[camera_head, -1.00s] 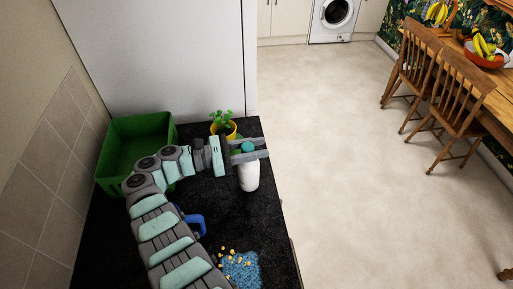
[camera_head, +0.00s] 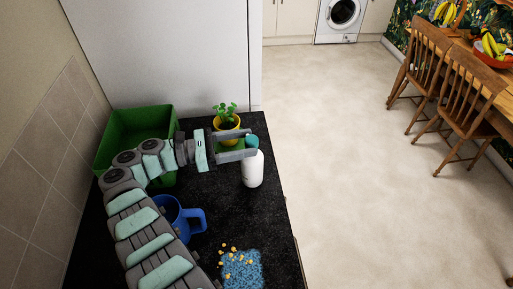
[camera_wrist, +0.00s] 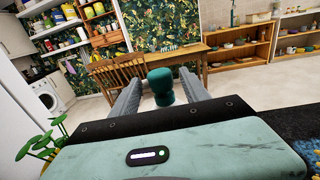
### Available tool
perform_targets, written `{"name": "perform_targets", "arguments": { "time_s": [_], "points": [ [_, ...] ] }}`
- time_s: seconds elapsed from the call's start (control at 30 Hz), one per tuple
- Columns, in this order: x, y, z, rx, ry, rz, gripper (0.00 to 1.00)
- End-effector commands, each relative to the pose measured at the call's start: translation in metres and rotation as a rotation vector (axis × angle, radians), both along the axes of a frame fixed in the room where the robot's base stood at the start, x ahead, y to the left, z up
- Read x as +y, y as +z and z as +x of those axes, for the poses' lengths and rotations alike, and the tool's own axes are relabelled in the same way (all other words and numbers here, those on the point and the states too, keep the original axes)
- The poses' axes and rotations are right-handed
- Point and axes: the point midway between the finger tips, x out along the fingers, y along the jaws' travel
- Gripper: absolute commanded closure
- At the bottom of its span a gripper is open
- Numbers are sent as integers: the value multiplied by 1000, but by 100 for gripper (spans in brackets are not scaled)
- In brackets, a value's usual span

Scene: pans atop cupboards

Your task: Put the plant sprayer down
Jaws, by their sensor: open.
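The plant sprayer (camera_head: 253,168) is a white bottle with a teal-green top. In the head view it stands upright on the black counter (camera_head: 258,215) near its right edge. My gripper (camera_head: 252,147) is open at the height of the sprayer's top, just left of it. In the wrist view the green top (camera_wrist: 161,86) shows between the two spread grey fingers (camera_wrist: 160,100), toward the right one. I cannot tell whether a finger touches it. The bottle's lower part is hidden in the wrist view.
A potted plant (camera_head: 226,122) in a yellow pot stands behind my gripper. A green crate (camera_head: 128,126) is at the back left. A blue mug (camera_head: 181,217) and a blue sponge (camera_head: 242,270) with yellow crumbs are nearer. The counter's right edge is close to the sprayer.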

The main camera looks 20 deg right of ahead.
Motion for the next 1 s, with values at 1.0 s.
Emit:
{"name": "perform_targets", "arguments": {
  "time_s": [1.0],
  "points": [
    [27,13,4,0,-2,1,46]
  ]
}}
